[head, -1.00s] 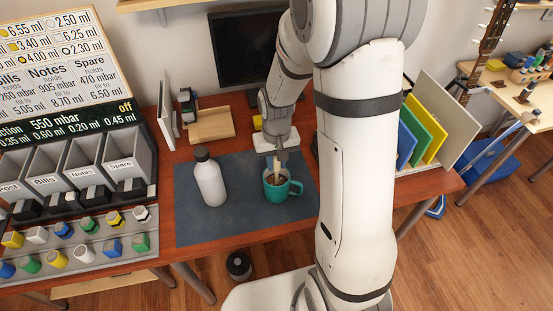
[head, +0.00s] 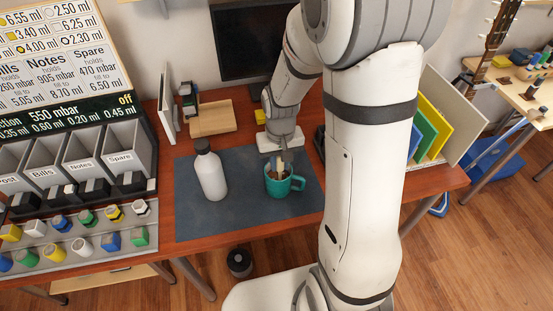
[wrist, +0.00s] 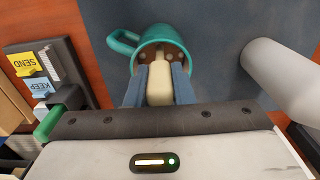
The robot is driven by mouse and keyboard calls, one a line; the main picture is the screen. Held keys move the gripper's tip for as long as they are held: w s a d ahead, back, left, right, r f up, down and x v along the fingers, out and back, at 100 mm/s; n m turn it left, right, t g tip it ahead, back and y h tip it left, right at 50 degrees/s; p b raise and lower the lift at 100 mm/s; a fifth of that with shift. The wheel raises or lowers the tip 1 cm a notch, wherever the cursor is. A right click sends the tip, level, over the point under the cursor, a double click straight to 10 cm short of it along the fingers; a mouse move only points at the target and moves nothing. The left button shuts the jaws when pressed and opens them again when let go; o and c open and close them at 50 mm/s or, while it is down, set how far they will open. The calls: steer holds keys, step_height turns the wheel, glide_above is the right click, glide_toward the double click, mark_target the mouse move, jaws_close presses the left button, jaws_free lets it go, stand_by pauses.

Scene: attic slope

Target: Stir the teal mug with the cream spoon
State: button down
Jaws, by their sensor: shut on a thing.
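The teal mug (head: 285,189) stands upright on the dark blue-grey mat, its handle to the right in the head view. In the wrist view, the mug (wrist: 122,42) is at the top, its opening towards me, with brown inside. My gripper (wrist: 158,76) is shut on the cream spoon (wrist: 160,86), whose thick handle sits between the two blue-grey fingers. The spoon reaches into the mug's opening; its lower end is hidden. In the head view my gripper (head: 280,161) is right above the mug, pointing down. Whether the spoon touches the mug's wall cannot be told.
A white bottle (head: 211,176) with a dark cap stands on the mat (head: 240,217), left of the mug. A wooden block (head: 212,118) and a monitor (head: 248,45) are behind. Sorting bins (head: 87,160) fill the left; upright coloured folders (head: 428,130) stand at right.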

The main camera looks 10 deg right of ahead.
steer(key=shift+w+d, duration=0.25)
steer(key=shift+d, duration=0.3)
steer(key=shift+w+d, duration=0.15)
steer(key=shift+w, duration=0.45)
